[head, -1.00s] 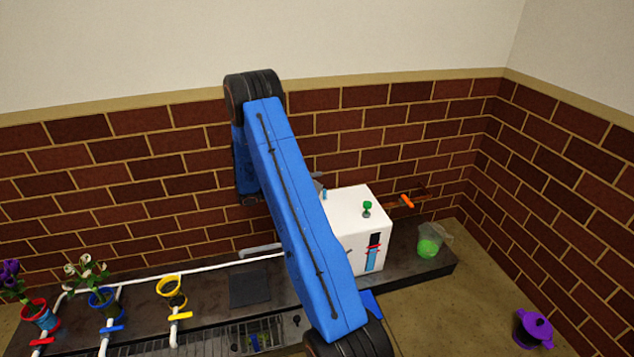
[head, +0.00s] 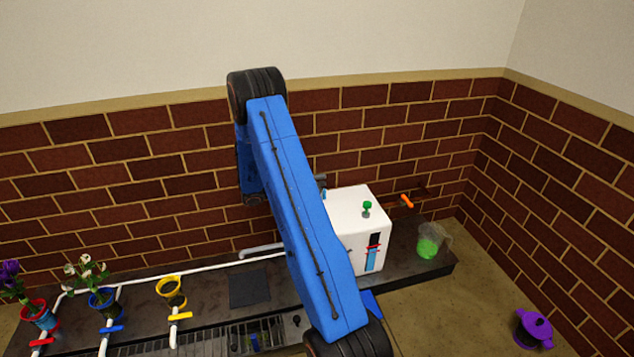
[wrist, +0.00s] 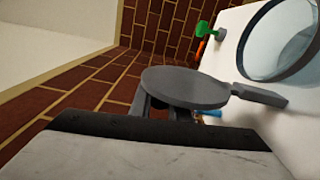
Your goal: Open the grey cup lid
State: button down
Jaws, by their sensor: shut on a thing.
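The grey cup lid (wrist: 185,87) is a flat round disc with a short tab at its right, seen in the middle of the wrist view. My gripper (wrist: 168,108) is shut on it, with dark fingers partly hidden below and behind the disc. The lid stands apart from a round, dark-rimmed opening (wrist: 247,62) on the white box, which lies uncovered to its right. In the head view the white box (head: 351,229) stands on the dark bench, partly behind my blue arm. My arm hides the gripper there.
A green knob (head: 367,208) is on the box and an orange handle (head: 407,201) is near the wall. A clear jug with green contents (head: 429,246) stands right of the box. A purple lidded pot (head: 533,329) is at lower right. Potted flowers and white pipes (head: 190,268) are at left.

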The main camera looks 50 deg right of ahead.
jog(key=shift+s+a+r, duration=0.2)
jog(key=shift+s+a, duration=0.1)
jog(key=shift+s, duration=0.15)
jog(key=c, duration=1.7)
grip_release()
jog(key=v, duration=1.7)
jog(key=shift+w+a, duration=0.15)
jog(key=shift+w, duration=0.05)
